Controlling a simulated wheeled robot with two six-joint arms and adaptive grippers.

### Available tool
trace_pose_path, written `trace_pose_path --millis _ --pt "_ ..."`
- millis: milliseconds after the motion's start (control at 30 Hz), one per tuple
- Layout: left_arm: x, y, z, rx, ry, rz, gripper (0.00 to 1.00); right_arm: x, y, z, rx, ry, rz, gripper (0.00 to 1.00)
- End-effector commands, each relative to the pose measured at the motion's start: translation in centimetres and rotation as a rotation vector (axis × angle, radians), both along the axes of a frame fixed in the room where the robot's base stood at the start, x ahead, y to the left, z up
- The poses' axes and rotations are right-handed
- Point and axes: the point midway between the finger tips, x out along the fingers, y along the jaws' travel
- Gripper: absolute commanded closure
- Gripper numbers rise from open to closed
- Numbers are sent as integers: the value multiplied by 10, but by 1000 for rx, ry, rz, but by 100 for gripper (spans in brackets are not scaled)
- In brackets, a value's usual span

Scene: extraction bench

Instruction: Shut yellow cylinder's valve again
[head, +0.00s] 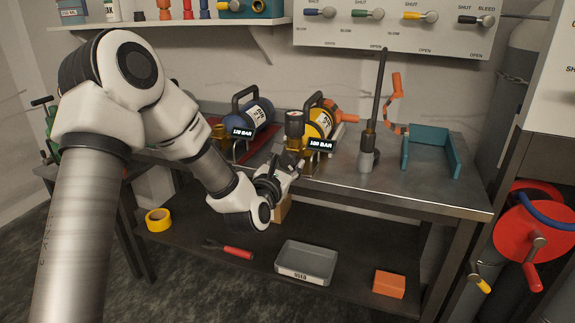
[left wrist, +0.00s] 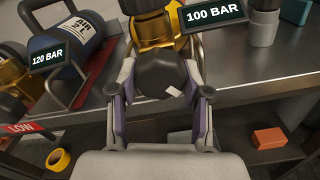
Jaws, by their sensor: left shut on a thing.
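The yellow cylinder (head: 318,122) lies on the metal bench with its brass valve body towards me. Its display (head: 320,144) reads 100 BAR in the left wrist view (left wrist: 215,15). The black valve knob (left wrist: 162,72) sits in front of the brass body (left wrist: 150,28) and carries a small white mark. My left gripper (head: 288,172) reaches in at the bench's front edge. Its two fingers (left wrist: 160,88) stand on either side of the knob and are shut on it. In the head view the gripper mostly hides the knob. My right gripper is in neither view.
A blue air cylinder (head: 257,115) with a 120 BAR display lies left of the yellow one. A dark upright rod on a grey base (head: 368,158) and a teal bracket (head: 430,160) stand to the right. The lower shelf holds a grey tray (head: 307,262) and yellow tape (head: 158,219).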

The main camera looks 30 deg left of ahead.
Motion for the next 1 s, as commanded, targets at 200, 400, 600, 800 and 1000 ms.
trace_pose_path --millis 200,400,600,800,1000 --pt "0 1 0 191 43 0 87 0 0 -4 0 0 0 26" --pt "0 1 1 377 88 0 87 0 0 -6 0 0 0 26" --pt "0 2 2 562 132 0 87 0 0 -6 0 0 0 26" --pt "0 2 3 746 177 0 87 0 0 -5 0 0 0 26" --pt "0 3 4 931 221 0 87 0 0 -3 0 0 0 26"
